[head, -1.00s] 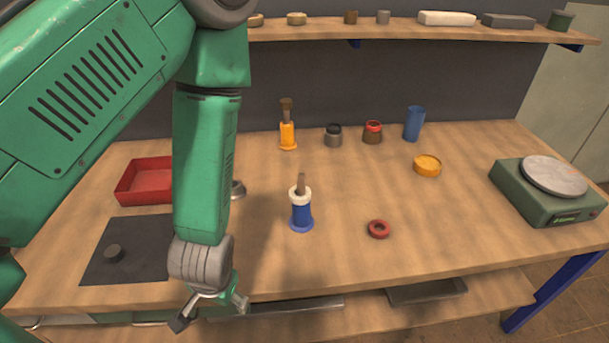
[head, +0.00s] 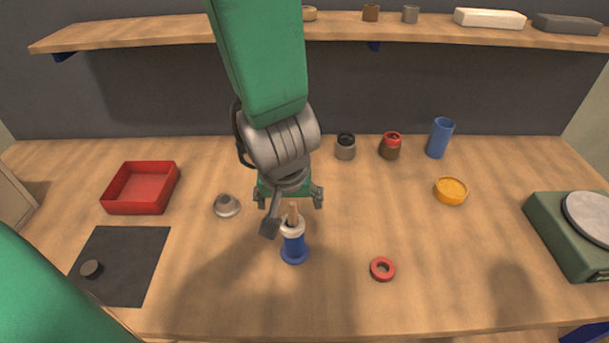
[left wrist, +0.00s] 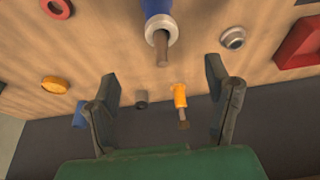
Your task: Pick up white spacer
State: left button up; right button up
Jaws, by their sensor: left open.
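The white spacer (head: 292,228) is a ring around a brown peg at the top of an upright blue stand (head: 294,250) on the table. In the left wrist view the white spacer (left wrist: 163,25) shows near the top edge, with the peg pointing toward the camera. My right gripper is not in view.
A red ring (head: 382,269) lies right of the stand, and a small grey metal part (head: 226,206) lies left. A red tray (head: 140,188), black mat (head: 122,264), yellow dish (head: 450,191) and green scale (head: 570,235) stand further out.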

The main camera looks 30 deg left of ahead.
aim_at(292, 218)
pick_arm(q)
jog(key=b+x, duration=0.5)
jog(key=x, duration=0.2)
jog(key=shift+d+f, duration=0.1)
jog(key=shift+f, duration=0.25)
jog(key=shift+a+f, duration=0.2)
jog(key=shift+a, duration=0.1)
jog(key=b+x, duration=0.2)
jog(key=x, duration=0.2)
jog(key=shift+w+f+b, duration=0.2)
jog(key=shift+f+b, duration=0.1)
jog(key=shift+w+f, duration=0.1)
jog(key=shift+f, duration=0.05)
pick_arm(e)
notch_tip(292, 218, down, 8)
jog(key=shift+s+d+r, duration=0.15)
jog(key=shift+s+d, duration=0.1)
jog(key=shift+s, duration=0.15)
pick_arm(q)
jog(key=shift+a, duration=0.1)
jog(key=c, duration=1.2)
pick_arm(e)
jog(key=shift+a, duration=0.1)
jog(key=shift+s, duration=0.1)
